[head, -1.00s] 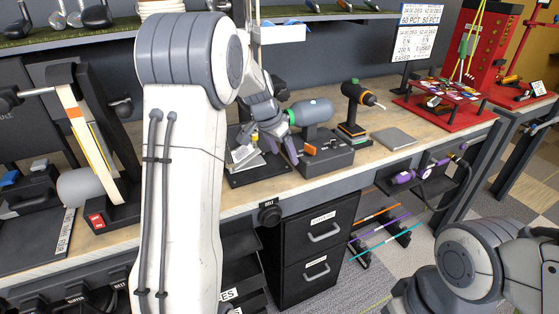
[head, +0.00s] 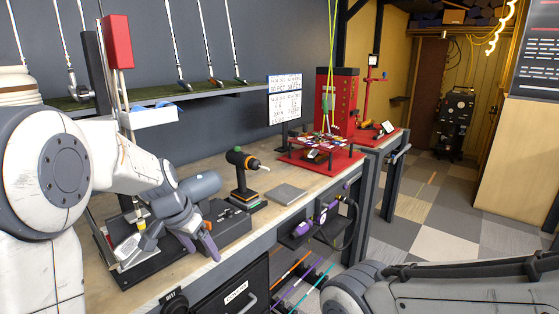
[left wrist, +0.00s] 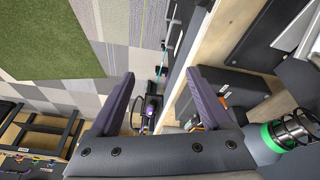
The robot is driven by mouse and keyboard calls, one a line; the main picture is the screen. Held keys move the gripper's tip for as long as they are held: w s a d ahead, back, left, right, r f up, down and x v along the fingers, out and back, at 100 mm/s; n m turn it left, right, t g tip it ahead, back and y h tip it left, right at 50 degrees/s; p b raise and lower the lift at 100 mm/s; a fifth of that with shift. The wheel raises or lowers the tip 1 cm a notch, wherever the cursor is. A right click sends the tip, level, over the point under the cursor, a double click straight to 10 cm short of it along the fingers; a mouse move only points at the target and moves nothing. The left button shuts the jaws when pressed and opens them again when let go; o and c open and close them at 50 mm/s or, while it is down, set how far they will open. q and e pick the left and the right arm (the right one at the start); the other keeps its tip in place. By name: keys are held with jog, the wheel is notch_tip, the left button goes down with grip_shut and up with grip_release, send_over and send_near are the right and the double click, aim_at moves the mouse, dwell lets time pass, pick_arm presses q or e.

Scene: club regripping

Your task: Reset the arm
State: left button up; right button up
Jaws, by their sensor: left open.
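My left gripper (head: 199,247) is open and empty, with its purple fingers apart in front of the black-based grey machine (head: 226,222) on the workbench. In the left wrist view the two fingers (left wrist: 160,90) stand wide apart with nothing clasped between them. The machine's green ring (left wrist: 270,136) shows there at the right. My left arm comes in from the left and covers part of the bench. My right arm's grey links lie at the lower right of the head view; the right gripper is out of frame.
A black and orange drill-like tool (head: 241,172) and a flat grey plate (head: 285,194) are on the bench. A black stand with metal parts (head: 145,262) is beside the left gripper. A red tray (head: 322,158) is farther back. Open checkered floor (head: 440,215) lies to the right.

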pick_arm(q)
jog(key=s+d+m+g, duration=0.2)
jog(key=s+d, duration=1.2)
jog(key=s, duration=0.1)
jog(key=s+d+f+m+g, duration=0.1)
jog(key=s+d+f, duration=0.1)
jog(key=s, duration=1.2)
jog(key=shift+s+y, duration=0.25)
jog(key=shift+y, duration=0.15)
